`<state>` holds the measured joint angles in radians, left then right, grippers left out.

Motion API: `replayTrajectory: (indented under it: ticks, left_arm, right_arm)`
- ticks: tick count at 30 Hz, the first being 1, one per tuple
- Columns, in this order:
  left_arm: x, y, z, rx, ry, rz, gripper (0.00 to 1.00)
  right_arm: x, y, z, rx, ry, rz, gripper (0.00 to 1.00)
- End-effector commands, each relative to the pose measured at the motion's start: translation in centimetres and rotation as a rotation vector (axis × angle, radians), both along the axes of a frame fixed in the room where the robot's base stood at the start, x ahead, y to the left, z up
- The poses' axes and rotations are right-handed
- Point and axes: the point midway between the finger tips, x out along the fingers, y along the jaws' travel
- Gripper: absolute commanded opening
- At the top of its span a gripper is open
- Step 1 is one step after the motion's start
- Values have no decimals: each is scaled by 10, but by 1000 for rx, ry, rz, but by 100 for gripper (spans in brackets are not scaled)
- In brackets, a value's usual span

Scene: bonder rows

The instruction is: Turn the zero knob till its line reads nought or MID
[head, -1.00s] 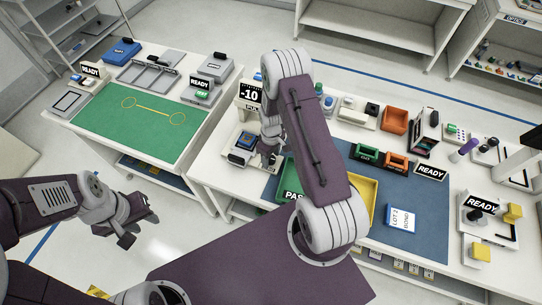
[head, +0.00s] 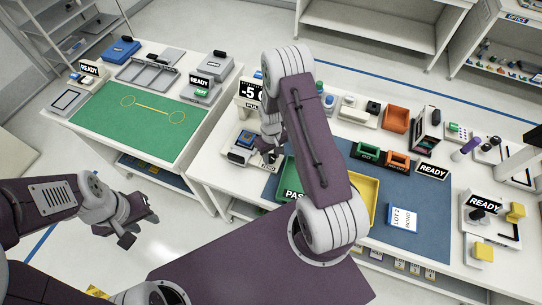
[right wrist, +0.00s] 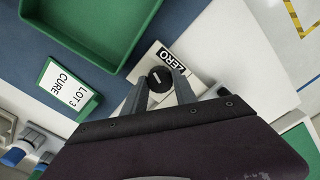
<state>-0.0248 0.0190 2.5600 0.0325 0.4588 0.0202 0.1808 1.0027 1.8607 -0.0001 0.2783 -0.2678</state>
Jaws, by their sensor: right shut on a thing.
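The zero knob (right wrist: 158,76) is a small black round knob with a white line, on a pale panel beside a "ZERO" label (right wrist: 173,59). In the right wrist view its line lies tilted. My right gripper (right wrist: 160,84) is shut on the knob, one finger on each side. In the head view my right gripper (head: 269,153) is at the right side of the grey device with a blue part (head: 242,147), and the knob is hidden there. The black display (head: 251,91) behind reads about -5, partly covered by my arm. My left gripper (head: 132,222) hangs open and empty over the floor.
A green tray (right wrist: 125,52) and a green-edged "LOT 3 CURE" card (right wrist: 67,91) lie close to the knob panel. A yellow tray (head: 369,196) and a "LOT 2 BOND" card (head: 402,218) are on the blue mat (head: 430,244). A green-topped table (head: 130,130) stands left.

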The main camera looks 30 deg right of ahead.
Motion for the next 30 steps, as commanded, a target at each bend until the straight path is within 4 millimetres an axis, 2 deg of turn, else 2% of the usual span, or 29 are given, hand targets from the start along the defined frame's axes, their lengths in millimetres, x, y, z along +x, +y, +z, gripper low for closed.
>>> replayTrajectory:
  ticks: [21, 30]
  left_arm:
    - [0, 0, -17, 0, 0, 0, 36]
    - [0, 0, -21, 0, 0, 0, 36]
  right_arm:
    - [1, 1, 0, -1, -1, -669, 0]
    - [1, 1, 0, -1, -1, -887, 0]
